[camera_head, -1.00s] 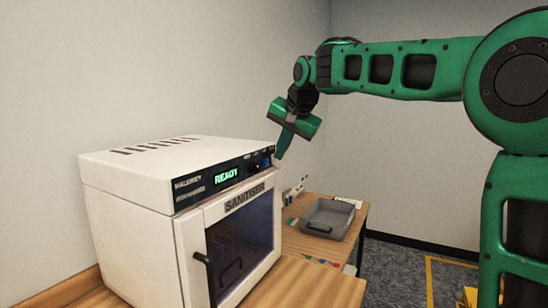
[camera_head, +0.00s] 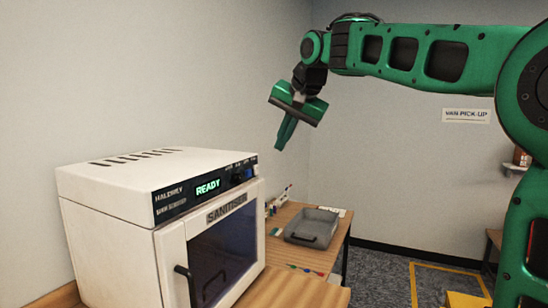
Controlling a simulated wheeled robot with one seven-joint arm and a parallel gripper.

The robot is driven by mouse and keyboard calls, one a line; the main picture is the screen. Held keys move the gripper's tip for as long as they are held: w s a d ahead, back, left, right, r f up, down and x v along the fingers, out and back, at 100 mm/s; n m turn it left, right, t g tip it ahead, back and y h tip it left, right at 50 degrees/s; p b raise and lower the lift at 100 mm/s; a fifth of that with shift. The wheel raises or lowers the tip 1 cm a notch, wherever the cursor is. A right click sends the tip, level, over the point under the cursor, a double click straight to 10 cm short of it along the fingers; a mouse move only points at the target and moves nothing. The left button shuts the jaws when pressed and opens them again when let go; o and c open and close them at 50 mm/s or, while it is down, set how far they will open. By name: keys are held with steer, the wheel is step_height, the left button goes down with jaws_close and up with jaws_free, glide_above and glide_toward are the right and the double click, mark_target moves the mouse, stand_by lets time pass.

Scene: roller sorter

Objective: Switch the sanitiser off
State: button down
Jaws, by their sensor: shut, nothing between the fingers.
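The white sanitiser (camera_head: 110,232) stands on a wooden worktop at the left, its door shut. Its black front panel has a lit green display (camera_head: 208,187) reading "READY". A dark knob (camera_head: 237,178) and small markings are at the panel's right end. The door has a dark window (camera_head: 222,255) and a black handle (camera_head: 186,285). My gripper (camera_head: 281,148) is shut and empty, pointing down. It is above and to the right of the control panel in the picture, apart from it.
A grey tray (camera_head: 312,226) with a black handle sits on a wooden table (camera_head: 276,250) behind the sanitiser, with small coloured items nearby. A "VAN PICK-UP" sign (camera_head: 466,115) hangs on the back wall. Yellow floor lines (camera_head: 413,285) mark the carpet at right.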

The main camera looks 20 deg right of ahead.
steer(key=v, duration=0.3)
steer(key=shift+a, duration=0.15)
steer(key=s+d+f+g+h, duration=0.1)
steer(key=s+d+f+g, duration=0.1)
steer(key=s+d+f, duration=0.55)
steer(key=s+d+f+g, duration=0.1)
steer(key=s+d+f, duration=0.3)
steer(key=s+f, duration=0.5)
steer(key=s+d+f+g+h, duration=0.1)
steer(key=s+d+f+g, duration=0.1)
steer(key=s+d+f, duration=0.45)
steer(key=s+f+n+g, duration=0.1)
steer(key=s+f+g, duration=0.1)
steer(key=s+f, duration=1.2)
steer(key=shift+s+a+y, duration=0.25)
steer(key=shift+s+y, duration=0.05)
steer(key=shift+s, duration=0.55)
